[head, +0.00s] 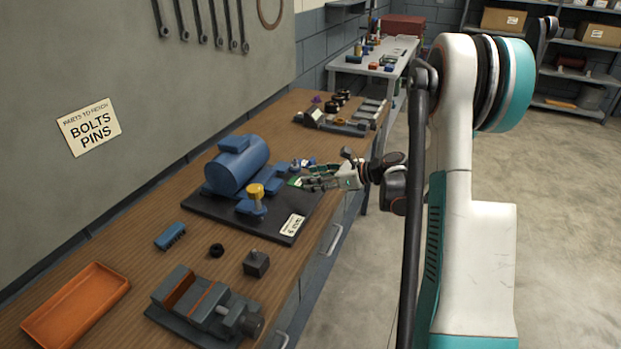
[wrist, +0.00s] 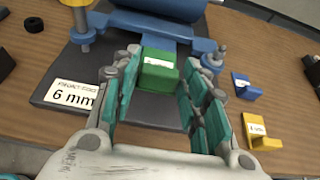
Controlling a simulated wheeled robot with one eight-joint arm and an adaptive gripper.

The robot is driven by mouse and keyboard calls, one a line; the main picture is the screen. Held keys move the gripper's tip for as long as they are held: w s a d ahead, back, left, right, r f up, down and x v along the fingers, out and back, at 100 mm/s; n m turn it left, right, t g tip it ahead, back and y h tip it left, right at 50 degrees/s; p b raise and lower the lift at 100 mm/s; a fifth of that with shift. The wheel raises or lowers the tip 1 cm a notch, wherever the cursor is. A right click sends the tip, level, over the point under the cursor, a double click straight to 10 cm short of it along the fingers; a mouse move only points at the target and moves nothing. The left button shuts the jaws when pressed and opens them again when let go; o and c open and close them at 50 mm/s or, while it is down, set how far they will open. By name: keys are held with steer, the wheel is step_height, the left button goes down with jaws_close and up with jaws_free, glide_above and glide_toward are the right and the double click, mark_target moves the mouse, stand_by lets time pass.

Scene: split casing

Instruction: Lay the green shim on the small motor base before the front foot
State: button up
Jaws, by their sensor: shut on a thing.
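My gripper (wrist: 160,85) is shut on the green shim (wrist: 158,72), a small block with a white label, between its teal finger pads. In the head view my gripper (head: 312,182) reaches in from the right, with the shim (head: 295,182) at its tips near the plate's right edge. The blue motor (head: 237,165) sits on a dark base plate (wrist: 60,75). In the wrist view a blue foot with a stud (wrist: 213,58) is right of the shim, and one with a yellow knob (wrist: 83,22) is at upper left. The height above the plate is unclear.
A blue shim (wrist: 245,88) and a yellow shim (wrist: 262,135) lie on the bench right of the plate. A 6 mm card (wrist: 75,92) lies on the plate. A vise (head: 205,305) and an orange tray (head: 75,305) stand at the near end.

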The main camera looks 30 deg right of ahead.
mark_target(316, 204)
steer(key=shift+f+b, duration=1.55)
steer(key=shift+f, duration=1.25)
steer(key=shift+f+b, duration=0.1)
steer(key=shift+b, duration=0.2)
steer(key=shift+c, duration=0.7)
steer(key=shift+f, duration=0.2)
steer(key=shift+c, duration=0.7)
steer(key=o, duration=1.2)
steer(key=shift+r, duration=0.15)
